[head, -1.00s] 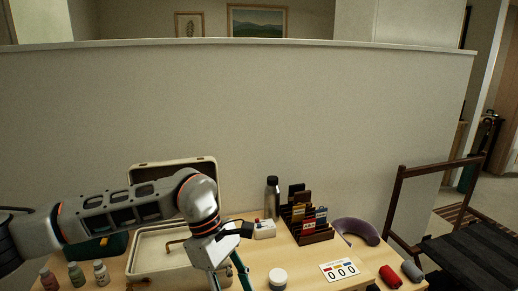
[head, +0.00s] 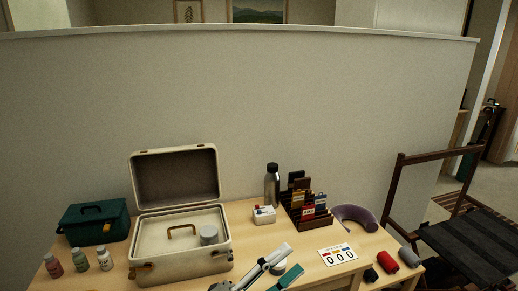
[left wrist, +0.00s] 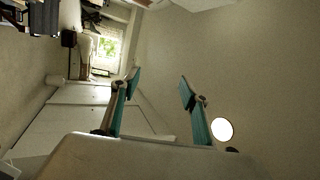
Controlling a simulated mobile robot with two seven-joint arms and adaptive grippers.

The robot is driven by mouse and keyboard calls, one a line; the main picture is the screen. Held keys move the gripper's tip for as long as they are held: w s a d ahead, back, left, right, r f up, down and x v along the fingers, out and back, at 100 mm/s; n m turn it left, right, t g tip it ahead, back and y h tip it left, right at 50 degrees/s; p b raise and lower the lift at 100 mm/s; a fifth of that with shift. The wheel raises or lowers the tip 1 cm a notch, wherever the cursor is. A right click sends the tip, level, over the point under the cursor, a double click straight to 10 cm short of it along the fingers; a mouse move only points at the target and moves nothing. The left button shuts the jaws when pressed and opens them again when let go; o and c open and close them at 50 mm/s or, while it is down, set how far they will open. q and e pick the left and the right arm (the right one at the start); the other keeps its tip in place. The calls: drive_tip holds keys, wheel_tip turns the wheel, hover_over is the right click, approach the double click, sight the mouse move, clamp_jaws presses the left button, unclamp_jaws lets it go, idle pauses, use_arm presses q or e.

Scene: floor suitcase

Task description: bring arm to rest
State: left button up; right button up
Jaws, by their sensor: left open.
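My left gripper (head: 290,260) is low in the middle of the head view, in front of the table items. Its two teal-padded fingers are spread apart. The left wrist view also shows the fingers (left wrist: 160,82) open, with nothing between them and the room and wall beyond. The gripper stands clear to the right of the open cream suitcase (head: 180,264). A grey round tin (head: 209,235) sits inside the suitcase. My right gripper cannot be made out.
A teal box (head: 95,222) and several small bottles (head: 80,261) stand left. A steel bottle (head: 272,187), card rack (head: 307,205), number card (head: 338,254), purple neck pillow (head: 357,217) and red roll (head: 387,262) are right. A chair (head: 465,240) stands beside the table. A low wall closes the back.

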use_arm(q)
drive_tip(key=a+f+n+t+y, duration=0.4)
drive_tip(key=a+f+n+y, duration=0.9)
drive_tip(key=f+n, duration=0.4)
drive_tip(key=s+a+f+n+g+y, duration=0.2)
drive_tip(key=s+a+f, duration=0.4)
drive_tip(key=f, duration=0.3)
drive_tip(key=s+a+f+n+g+y, duration=0.2)
drive_tip(key=s+a+f+n, duration=0.3)
drive_tip(key=s+f, duration=0.3)
drive_tip(key=shift+a+f+g, duration=0.4)
drive_tip(key=shift+a+f, duration=0.3)
drive_tip(key=shift+a, duration=0.1)
